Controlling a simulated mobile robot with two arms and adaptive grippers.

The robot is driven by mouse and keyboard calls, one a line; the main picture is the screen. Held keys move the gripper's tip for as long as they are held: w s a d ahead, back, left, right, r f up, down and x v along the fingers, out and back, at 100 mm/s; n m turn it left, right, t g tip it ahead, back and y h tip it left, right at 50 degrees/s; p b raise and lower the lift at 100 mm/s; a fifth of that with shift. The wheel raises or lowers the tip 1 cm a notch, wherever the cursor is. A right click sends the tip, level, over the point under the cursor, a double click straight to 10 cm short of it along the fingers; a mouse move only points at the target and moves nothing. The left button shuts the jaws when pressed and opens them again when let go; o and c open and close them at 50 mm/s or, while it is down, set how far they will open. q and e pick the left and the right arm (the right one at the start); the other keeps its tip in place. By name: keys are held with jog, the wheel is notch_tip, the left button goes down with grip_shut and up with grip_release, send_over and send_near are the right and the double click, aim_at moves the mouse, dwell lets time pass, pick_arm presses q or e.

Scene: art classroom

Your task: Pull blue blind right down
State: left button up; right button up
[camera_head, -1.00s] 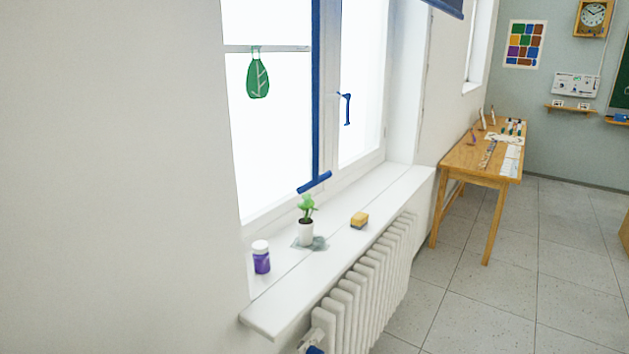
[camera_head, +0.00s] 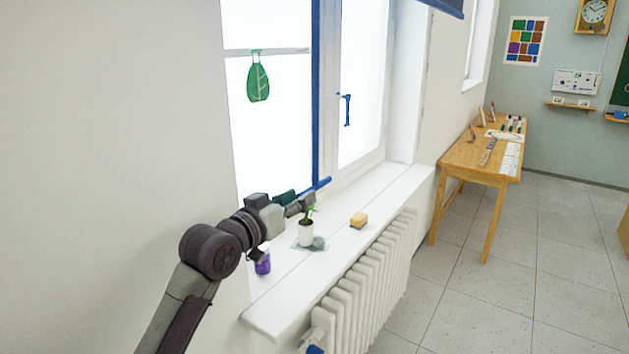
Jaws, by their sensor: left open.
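A dark blue blind (camera_head: 446,6) shows only its lower edge at the top of the view, right of the window; the rest is out of the picture. A narrow blue upright strip (camera_head: 317,90) runs down the window to a slanted blue bar (camera_head: 322,184) just above the sill. I cannot tell whether this is a second blind seen edge-on. My left gripper (camera_head: 306,204) is open, over the sill beside the low end of the blue bar and in front of the plant; contact cannot be told. My right gripper is not in view.
On the white sill (camera_head: 375,205) stand a potted plant (camera_head: 306,233), a purple jar (camera_head: 263,264) partly behind my arm, and a yellow sponge (camera_head: 359,220). A radiator (camera_head: 360,275) is below. A wooden table (camera_head: 470,155) stands further right; the floor between is clear.

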aim_at(314, 185)
pick_arm(q)
jog(key=p+x, duration=0.1)
jog(key=x, duration=0.3)
jog(key=shift+w+d+r, duration=0.15)
jog(key=shift+w, duration=0.1)
jog(key=shift+p+x, duration=0.35)
jog(key=shift+x, duration=0.45)
grip_shut()
